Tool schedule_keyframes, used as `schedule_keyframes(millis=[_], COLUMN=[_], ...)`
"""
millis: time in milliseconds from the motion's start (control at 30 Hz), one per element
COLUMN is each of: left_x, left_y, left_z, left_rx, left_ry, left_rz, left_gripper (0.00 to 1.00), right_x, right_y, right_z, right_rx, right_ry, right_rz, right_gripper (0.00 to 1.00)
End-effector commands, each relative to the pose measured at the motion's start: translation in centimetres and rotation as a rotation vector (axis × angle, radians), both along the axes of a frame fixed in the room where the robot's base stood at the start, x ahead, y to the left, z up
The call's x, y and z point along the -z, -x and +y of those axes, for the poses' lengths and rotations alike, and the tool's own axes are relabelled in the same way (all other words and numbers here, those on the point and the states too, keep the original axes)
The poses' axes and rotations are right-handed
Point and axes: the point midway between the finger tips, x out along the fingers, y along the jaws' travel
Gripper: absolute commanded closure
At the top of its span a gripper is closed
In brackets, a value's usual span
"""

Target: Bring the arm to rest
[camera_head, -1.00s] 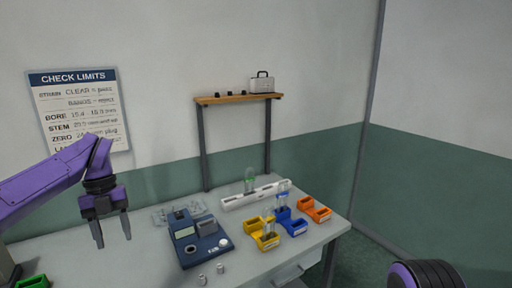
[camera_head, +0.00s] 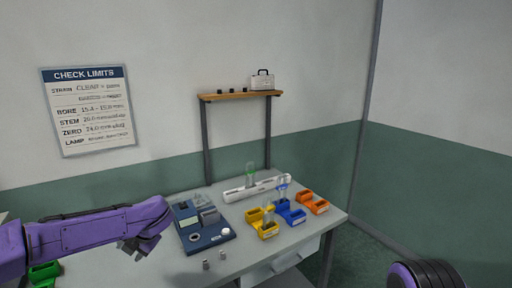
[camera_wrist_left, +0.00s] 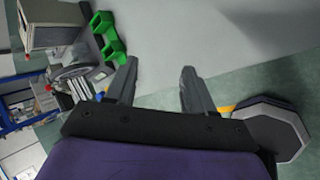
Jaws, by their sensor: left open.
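My left arm comes in low from the left in the head view, with its purple wrist over the table's front left part. My left gripper (camera_head: 134,252) is mostly hidden behind the wrist there. In the left wrist view the left gripper (camera_wrist_left: 158,85) shows two dark fingers apart with nothing between them. Beyond the fingers are the pale table top (camera_wrist_left: 190,35) and the greenish floor. My right gripper does not show; only a dark, purple-edged rounded part of mine is at the lower right of the head view.
A blue device (camera_head: 205,234) stands on the table (camera_head: 270,248). Two small metal pieces lie before it. Yellow (camera_head: 263,230), blue (camera_head: 291,216) and orange (camera_head: 314,204) holders stand to the right, a white rack (camera_head: 240,194) behind. A green holder (camera_head: 45,271) is at the left.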

Motion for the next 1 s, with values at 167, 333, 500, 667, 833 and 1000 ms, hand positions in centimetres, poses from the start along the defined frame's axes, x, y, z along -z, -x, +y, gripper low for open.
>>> schedule_keyframes(millis=[167,333,500,667,833,1000], left_x=[9.3,20.1,29.5,36.0,39.4,41.4], left_y=[1.1,6.4,15.4,25.7,35.0,38.1], left_z=[-4.0,-8.4,-10.6,-9.7,-6.3,-4.1], left_rx=[0.447,0.965,1.414,1.767,1.988,2.047], left_ry=[-0.268,-0.456,-0.514,-0.489,-0.441,-0.445], left_rz=[0.087,0.246,0.441,0.655,0.887,1.013], left_gripper=[0.47,0.47,0.47,0.47,0.47,0.47], right_x=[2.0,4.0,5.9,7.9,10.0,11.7], right_y=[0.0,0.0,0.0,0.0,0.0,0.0], right_z=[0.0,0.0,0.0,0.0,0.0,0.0], right_rx=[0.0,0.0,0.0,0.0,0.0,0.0], right_ry=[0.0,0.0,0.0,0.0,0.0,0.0], right_rz=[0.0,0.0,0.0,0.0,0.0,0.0], right_gripper=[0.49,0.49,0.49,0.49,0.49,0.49])
